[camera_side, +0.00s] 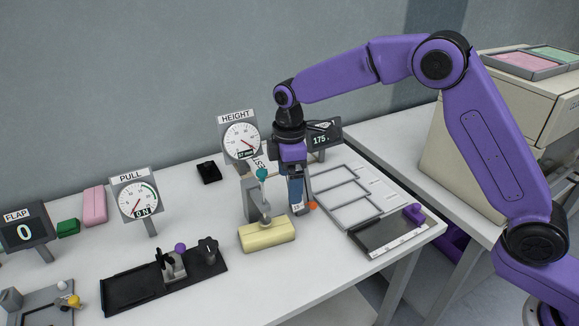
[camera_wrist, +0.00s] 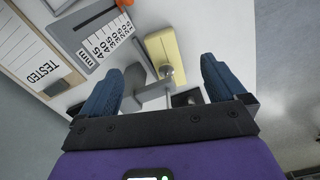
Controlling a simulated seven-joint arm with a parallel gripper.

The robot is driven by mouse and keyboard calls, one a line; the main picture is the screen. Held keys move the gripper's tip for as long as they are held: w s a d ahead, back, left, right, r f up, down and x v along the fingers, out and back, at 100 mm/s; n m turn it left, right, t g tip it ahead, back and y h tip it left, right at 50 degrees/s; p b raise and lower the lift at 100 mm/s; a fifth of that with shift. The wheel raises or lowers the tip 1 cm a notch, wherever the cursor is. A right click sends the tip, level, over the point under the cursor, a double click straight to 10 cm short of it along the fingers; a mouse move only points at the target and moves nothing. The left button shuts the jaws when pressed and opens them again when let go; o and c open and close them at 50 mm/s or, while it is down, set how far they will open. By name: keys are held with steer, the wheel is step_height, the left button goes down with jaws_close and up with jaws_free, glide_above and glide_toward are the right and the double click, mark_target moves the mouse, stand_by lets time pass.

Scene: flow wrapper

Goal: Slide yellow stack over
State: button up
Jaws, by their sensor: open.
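The yellow stack (camera_side: 266,234), a pale yellow block, lies flat on the white table in front of the grey height-gauge stand (camera_side: 250,198). In the wrist view the yellow stack (camera_wrist: 160,45) shows beyond my fingers, with a round metal tip of the gauge by its near end; I cannot tell if they touch. My gripper (camera_side: 299,205) points down behind and to the right of the stack in the side view. Its blue fingers (camera_wrist: 158,88) are apart, with parts of the gauge showing between them and no yellow stack in their grip.
A tray with a purple knob (camera_side: 413,213) is at right. A black fixture (camera_side: 135,287) lies left of the stack. Bare table lies in front of the stack.

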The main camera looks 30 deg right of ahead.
steer(key=shift+a+r, duration=0.1)
steer(key=shift+r, duration=1.5)
